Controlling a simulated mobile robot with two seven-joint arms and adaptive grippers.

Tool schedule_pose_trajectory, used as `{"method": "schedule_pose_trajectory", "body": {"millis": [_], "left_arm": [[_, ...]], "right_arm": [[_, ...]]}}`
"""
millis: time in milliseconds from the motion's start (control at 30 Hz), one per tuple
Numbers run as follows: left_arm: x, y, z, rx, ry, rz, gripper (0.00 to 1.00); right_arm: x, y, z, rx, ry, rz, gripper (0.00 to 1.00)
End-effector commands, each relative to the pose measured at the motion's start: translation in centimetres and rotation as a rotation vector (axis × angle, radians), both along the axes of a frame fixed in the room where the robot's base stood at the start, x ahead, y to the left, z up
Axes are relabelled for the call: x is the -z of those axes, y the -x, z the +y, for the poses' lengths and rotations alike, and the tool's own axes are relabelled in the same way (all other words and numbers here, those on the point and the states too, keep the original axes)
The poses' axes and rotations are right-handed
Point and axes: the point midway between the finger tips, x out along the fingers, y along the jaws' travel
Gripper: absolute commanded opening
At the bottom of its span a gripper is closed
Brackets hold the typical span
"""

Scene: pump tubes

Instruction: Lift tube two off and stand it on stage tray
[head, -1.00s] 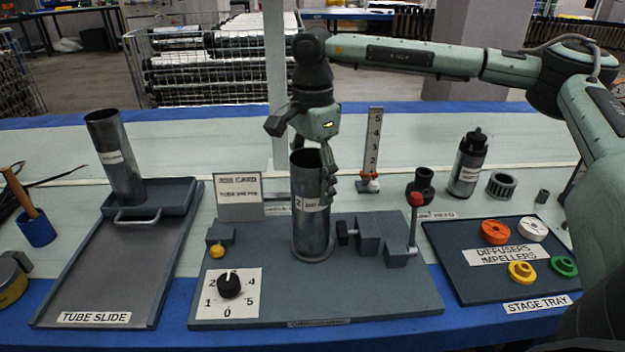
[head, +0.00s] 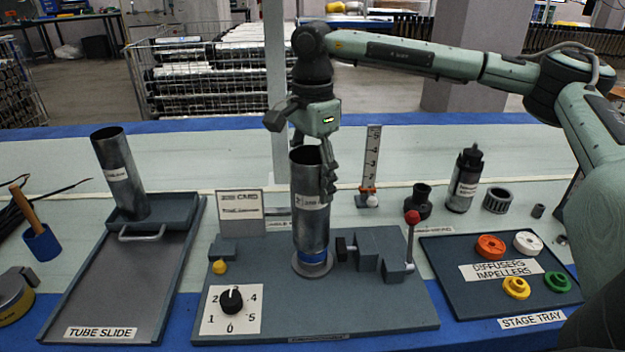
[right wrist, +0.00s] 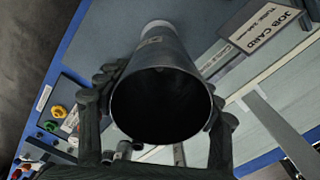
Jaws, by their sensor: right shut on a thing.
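Tube two, a grey metal cylinder (head: 309,225) with a white label, stands upright above the round seat (head: 313,264) of the grey fixture board. A blue band shows between its lower end and the seat. My right gripper (head: 314,180) is shut on the tube's upper part from above; in the right wrist view its fingers lie on either side of the tube's open mouth (right wrist: 160,105). The stage tray (head: 450,295) is at the right, with orange, white, yellow and green round parts and a "Diffusers Impellers" label. My left gripper is not in view.
A red-knobbed lever (head: 412,235) and clamp block (head: 380,247) stand right of the tube, towards the tray. Another tube (head: 120,170) stands on the tube slide at left.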

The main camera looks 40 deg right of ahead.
Motion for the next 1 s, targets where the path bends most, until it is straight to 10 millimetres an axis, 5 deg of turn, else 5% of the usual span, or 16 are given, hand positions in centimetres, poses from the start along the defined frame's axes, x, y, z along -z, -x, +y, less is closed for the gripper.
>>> {"method": "schedule_pose_trajectory", "body": {"millis": [1000], "left_arm": [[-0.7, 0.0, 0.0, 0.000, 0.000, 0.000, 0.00]], "right_arm": [[-5.2, 0.0, 0.0, 0.001, -0.001, -0.002, 0.24]]}}
